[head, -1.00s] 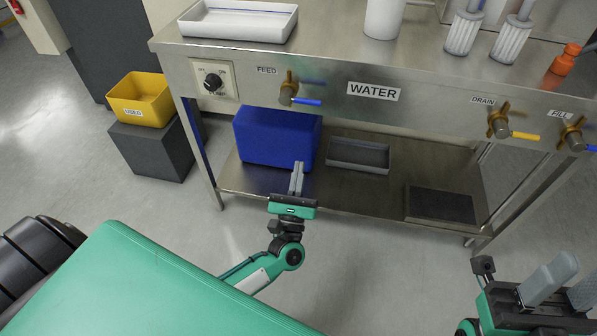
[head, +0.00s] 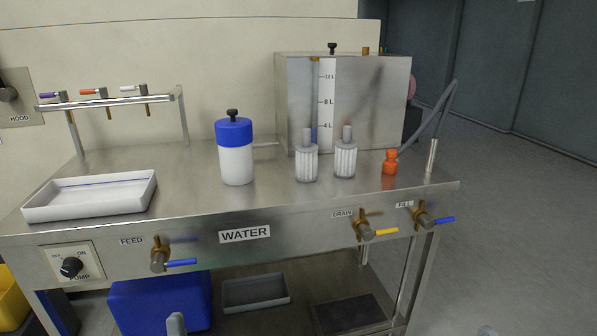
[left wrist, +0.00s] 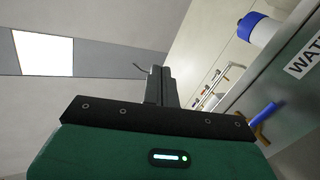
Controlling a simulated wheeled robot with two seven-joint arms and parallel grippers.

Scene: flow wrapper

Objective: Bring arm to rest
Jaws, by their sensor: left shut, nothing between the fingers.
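My left gripper (head: 176,323) shows only as grey fingertips at the bottom edge of the head view, in front of the blue box under the bench. In the left wrist view the left gripper (left wrist: 158,86) points away from its green body with its two fingers together and nothing between them. A small grey tip at the bottom right of the head view looks like my right gripper (head: 487,331); the rest of it is out of frame, so its opening cannot be seen.
The steel bench bears a white tray (head: 90,195), a blue-lidded bottle (head: 235,160), two ribbed white cylinders and an orange bottle (head: 390,163). Valve handles stick out of its front: feed (head: 180,262), drain (head: 385,232), fill (head: 442,220). Floor at right is clear.

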